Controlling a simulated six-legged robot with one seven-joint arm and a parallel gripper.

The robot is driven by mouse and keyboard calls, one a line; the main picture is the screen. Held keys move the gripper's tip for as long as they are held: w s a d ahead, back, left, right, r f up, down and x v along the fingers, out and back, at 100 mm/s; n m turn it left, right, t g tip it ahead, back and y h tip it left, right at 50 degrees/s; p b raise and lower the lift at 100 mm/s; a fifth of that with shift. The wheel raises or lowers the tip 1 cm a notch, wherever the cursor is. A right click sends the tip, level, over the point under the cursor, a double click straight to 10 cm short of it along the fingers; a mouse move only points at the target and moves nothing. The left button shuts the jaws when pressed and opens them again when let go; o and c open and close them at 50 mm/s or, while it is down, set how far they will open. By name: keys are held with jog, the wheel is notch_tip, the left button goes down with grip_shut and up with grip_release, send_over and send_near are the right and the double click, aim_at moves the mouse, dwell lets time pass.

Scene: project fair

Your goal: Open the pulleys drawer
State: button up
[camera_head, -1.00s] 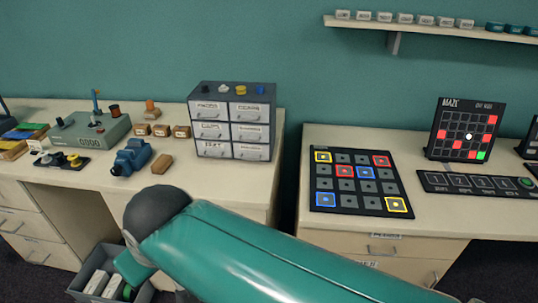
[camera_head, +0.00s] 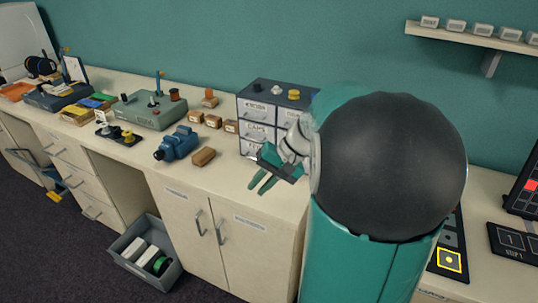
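A grey drawer cabinet (camera_head: 262,92) with white labelled drawer fronts stands at the back of the left desk. Its left column shows partly, including an upper left drawer (camera_head: 257,108) and a middle left drawer (camera_head: 259,131). The right column is mostly hidden by my arm. Most labels are too small to read surely, so I cannot tell which drawer is the pulleys one. My gripper (camera_head: 259,188) is in front of the cabinet's lower part, above the desk's front edge.
Small parts lie on top of the cabinet. A blue vise-like device (camera_head: 177,144), a brown block (camera_head: 204,157) and a grey-green box (camera_head: 150,110) stand left of it. A grey bin (camera_head: 130,266) is on the floor. My arm covers the right side.

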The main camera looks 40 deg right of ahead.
jog(key=d+f+m+t+y, duration=0.1)
jog(key=d+f+m+t, duration=0.1)
jog(key=d, duration=0.5)
jog(key=d+f+m+t+y, duration=0.1)
jog(key=d+f+m+t, duration=0.15)
jog(key=d, duration=0.45)
jog(key=m+t+h, duration=0.1)
jog(key=m+t, duration=0.2)
jog(key=t, duration=0.3)
send_near(303, 180)
notch_tip(303, 180, up, 4)
jog(key=s+d, duration=0.2)
jog(key=s, duration=0.1)
jog(key=x, duration=1.3)
jog(key=shift+w+a, duration=0.2)
jog(key=shift+a, duration=0.05)
grip_shut()
